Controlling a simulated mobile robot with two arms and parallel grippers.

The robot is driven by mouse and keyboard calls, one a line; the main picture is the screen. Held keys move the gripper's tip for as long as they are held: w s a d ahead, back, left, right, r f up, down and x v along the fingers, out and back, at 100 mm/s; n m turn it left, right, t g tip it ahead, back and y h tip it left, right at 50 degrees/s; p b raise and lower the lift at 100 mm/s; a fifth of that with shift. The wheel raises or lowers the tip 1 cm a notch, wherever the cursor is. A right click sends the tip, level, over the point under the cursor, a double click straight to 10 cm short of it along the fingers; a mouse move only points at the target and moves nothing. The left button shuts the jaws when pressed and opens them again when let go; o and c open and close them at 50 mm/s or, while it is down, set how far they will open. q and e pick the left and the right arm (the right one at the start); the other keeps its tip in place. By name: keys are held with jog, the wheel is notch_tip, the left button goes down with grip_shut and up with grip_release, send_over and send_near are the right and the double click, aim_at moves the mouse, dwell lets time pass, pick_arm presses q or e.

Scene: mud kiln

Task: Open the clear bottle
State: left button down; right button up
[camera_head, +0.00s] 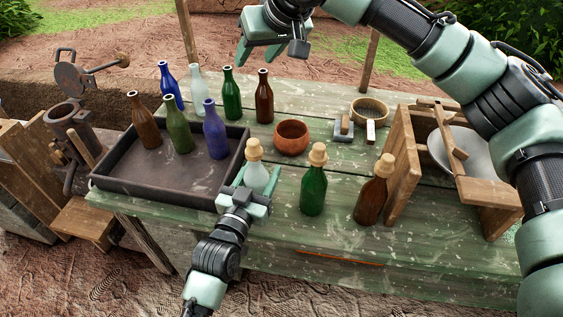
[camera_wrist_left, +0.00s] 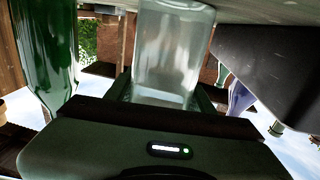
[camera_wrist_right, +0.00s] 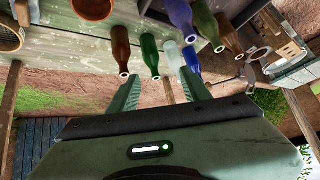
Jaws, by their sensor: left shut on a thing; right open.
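The clear bottle (camera_head: 257,177) stands upright on the green table, with a cork (camera_head: 254,149) in its neck. My left gripper (camera_head: 247,197) is shut around the bottle's body; the left wrist view shows the clear glass (camera_wrist_left: 172,50) between the fingers. The cork is out of the left wrist view. My right gripper (camera_head: 272,42) is open and empty, raised above the far edge of the table, well away from the clear bottle. Its two fingers also show in the right wrist view (camera_wrist_right: 162,92), with nothing between them.
A corked green bottle (camera_head: 313,190) and a corked brown bottle (camera_head: 371,198) stand right of the clear one. A dark tray (camera_head: 170,189) with open bottles lies left. A clay bowl (camera_head: 291,138) sits behind. A wooden rack (camera_head: 402,165) stands at the right.

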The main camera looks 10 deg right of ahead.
jog(key=w+d+r+n+t+y, duration=0.1)
jog(key=w+d+r+n+t, duration=0.1)
jog(key=d+r+t, duration=0.35)
jog(key=w+d+r+n+t+y, duration=0.1)
jog(key=d+r+n+t+y, duration=0.1)
jog(key=r, duration=0.6)
jog(key=s+d+r+n+t+y, duration=0.3)
jog(key=s+d+r+n+t, duration=0.3)
jog(key=s+r, duration=0.3)
pick_arm(q)
jog(key=shift+d, duration=0.1)
jog(key=shift+s+r, duration=0.1)
pick_arm(e)
jog(key=m+g, duration=0.6)
jog(key=g, duration=0.2)
send_near(253, 146)
jog(key=x, duration=0.9)
jog(key=f+x, duration=0.1)
jog(key=x, duration=0.4)
jog(key=shift+w+d, duration=0.25)
jog(key=shift+d, duration=0.1)
